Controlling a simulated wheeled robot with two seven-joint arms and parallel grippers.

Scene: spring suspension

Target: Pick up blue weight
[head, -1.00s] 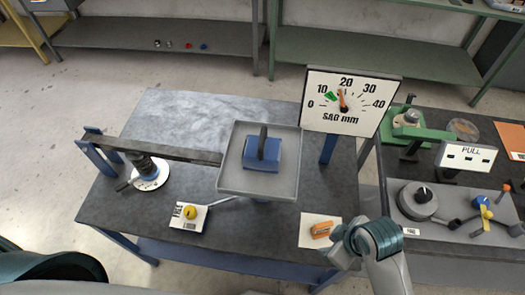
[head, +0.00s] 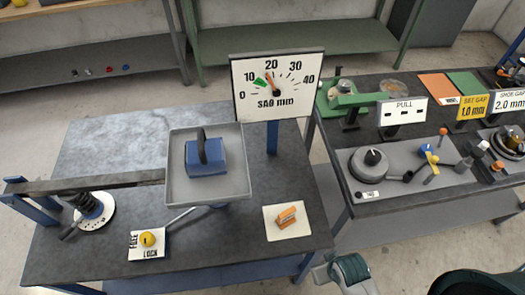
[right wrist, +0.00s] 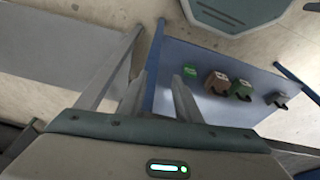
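The blue weight (head: 206,157), a block with a dark upright handle, sits on the grey square tray (head: 178,190) in the head view. The tray is at the end of a dark lever arm above the table. My right gripper (right wrist: 159,82) shows in the right wrist view with its two fingers apart and nothing between them. It is away from the blue weight, which is not in that view. Only part of an arm of mine shows at the bottom of the head view. My left gripper is not in view.
The sag gauge (head: 276,86) stands right behind the tray. A yellow knob (head: 148,239) and an orange piece (head: 286,217) on a white card are in front. A second bench (head: 450,100) stands right. The right wrist view shows several small blocks on a blue surface (right wrist: 210,58).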

